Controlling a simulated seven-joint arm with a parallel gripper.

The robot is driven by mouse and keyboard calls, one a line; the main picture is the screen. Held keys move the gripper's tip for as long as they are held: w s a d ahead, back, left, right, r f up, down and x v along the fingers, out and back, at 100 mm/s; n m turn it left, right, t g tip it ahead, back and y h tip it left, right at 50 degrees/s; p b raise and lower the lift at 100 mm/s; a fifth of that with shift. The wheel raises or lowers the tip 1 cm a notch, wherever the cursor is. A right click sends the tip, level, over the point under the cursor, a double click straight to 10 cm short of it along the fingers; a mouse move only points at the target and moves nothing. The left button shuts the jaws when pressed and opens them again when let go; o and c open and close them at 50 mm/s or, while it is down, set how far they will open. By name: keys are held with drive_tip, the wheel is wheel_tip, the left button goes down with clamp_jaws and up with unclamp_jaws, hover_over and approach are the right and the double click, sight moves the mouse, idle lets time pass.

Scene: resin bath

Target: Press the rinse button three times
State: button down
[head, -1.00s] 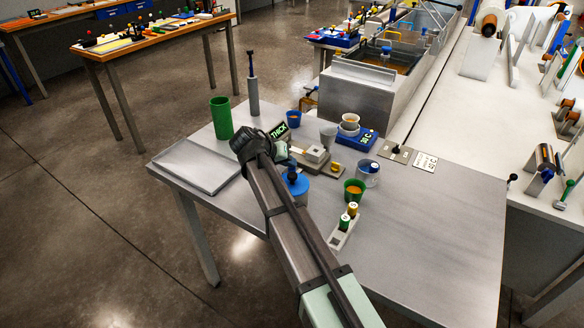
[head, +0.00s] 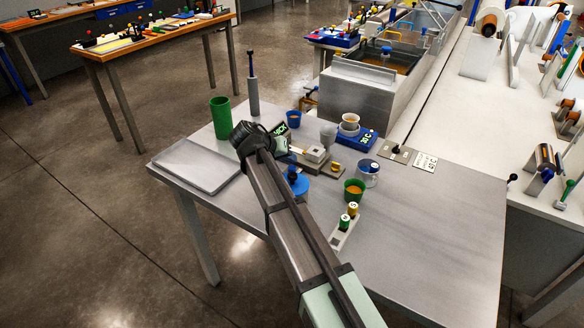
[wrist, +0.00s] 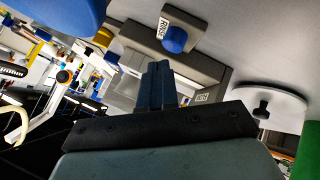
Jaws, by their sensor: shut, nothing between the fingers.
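The rinse button is a blue round cap (wrist: 174,40) on a small grey block labelled RINSE, at the top middle of the wrist view. My gripper (wrist: 159,68) is shut and empty. In the wrist view its fingertips show just below and left of the button, with a gap in the picture between them; no contact is visible. In the head view my wrist and arm cover part of the bench, and I cannot make out the rinse button or the fingertips there.
A grey tray (head: 190,166) and a tall green cup (head: 221,117) stand left of my wrist. A blue-lidded jar (head: 296,186), a green cup (head: 353,190) and a blue scale (head: 356,138) stand to the right. The bench's right front is clear. A round lid with a black knob (wrist: 268,106) is near.

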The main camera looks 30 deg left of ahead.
sight(289, 168)
drive_tip(key=shift+r, duration=0.1)
drive_tip(key=shift+r, duration=2.35)
idle(1.0)
wheel_tip(289, 168, up, 4)
drive_tip(key=shift+f, duration=0.1)
idle(0.3)
drive_tip(key=shift+f, duration=4.4)
drive_tip(key=shift+f, duration=0.1)
drive_tip(key=shift+f, duration=0.3)
